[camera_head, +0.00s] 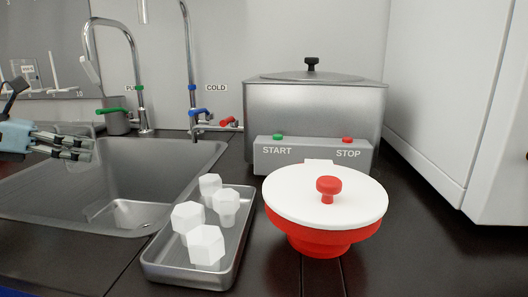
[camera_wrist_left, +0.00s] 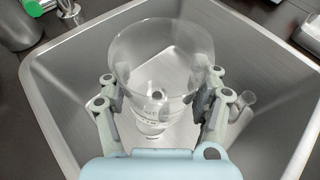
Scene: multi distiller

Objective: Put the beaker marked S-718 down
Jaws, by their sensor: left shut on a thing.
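A clear glass beaker (camera_wrist_left: 160,52) is between the fingers of my left gripper (camera_wrist_left: 161,92) in the left wrist view. The fingers are shut on its sides, and I look into its open top. Its label is too small to read as S-718. The sink basin (camera_wrist_left: 62,120) lies below it. In the head view my left gripper (camera_head: 70,146) is at the left edge, over the left part of the sink (camera_head: 185,165); the glass hardly shows there. My right gripper is not in view.
A metal tray (camera_head: 160,272) with several white hexagonal-topped pieces (camera_head: 206,246) stands right of the sink. A red pot with a white lid (camera_head: 290,195) stands beside it, before a steel bath (camera_head: 310,110) with START and STOP buttons. Taps (camera_head: 140,75) rise behind the sink.

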